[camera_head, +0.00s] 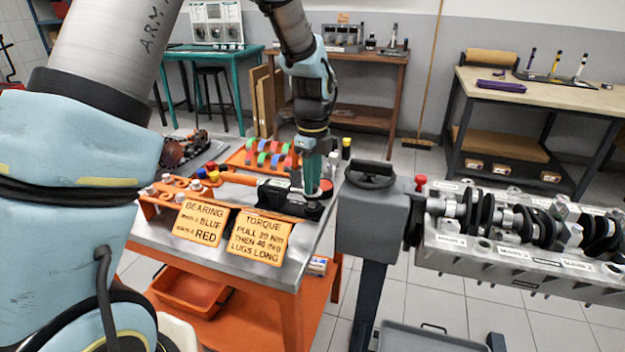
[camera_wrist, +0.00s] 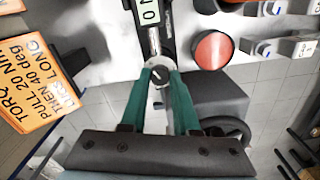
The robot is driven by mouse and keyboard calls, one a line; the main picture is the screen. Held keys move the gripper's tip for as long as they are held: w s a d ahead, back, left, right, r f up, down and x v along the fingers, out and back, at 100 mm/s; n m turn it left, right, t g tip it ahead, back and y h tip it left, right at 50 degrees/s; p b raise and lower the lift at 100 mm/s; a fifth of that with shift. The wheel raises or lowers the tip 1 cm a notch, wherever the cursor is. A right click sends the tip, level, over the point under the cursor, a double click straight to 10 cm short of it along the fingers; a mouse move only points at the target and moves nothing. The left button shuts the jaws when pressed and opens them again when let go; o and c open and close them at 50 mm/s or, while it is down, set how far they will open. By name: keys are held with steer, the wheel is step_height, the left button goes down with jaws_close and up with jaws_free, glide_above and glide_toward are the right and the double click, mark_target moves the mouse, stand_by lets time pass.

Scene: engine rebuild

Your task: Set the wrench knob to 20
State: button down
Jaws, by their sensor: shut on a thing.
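The round silver knob (camera_wrist: 158,74) with a dark slot sits at the wrench's end. My gripper (camera_head: 312,188) points down over that end. In the wrist view its teal fingers (camera_wrist: 160,80) are shut on the knob, one on each side.
An orange torque sign (camera_head: 259,237) reads 20 Nm then 40 deg. A red round cap (camera_wrist: 212,50) sits close right of my fingers. A grey stand with a black handwheel (camera_head: 371,175) and the crankshaft block (camera_head: 520,255) stand to the right.

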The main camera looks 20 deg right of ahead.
steer(key=n, duration=0.3)
steer(key=shift+n, duration=0.4)
steer(key=n, duration=0.4)
steer(key=shift+n, duration=0.3)
steer(key=n, duration=0.3)
steer(key=shift+n+p, duration=0.3)
steer(key=shift+n, duration=1.8)
steer(key=c, duration=0.6)
jaws_free()
steer(key=shift+c, duration=0.2)
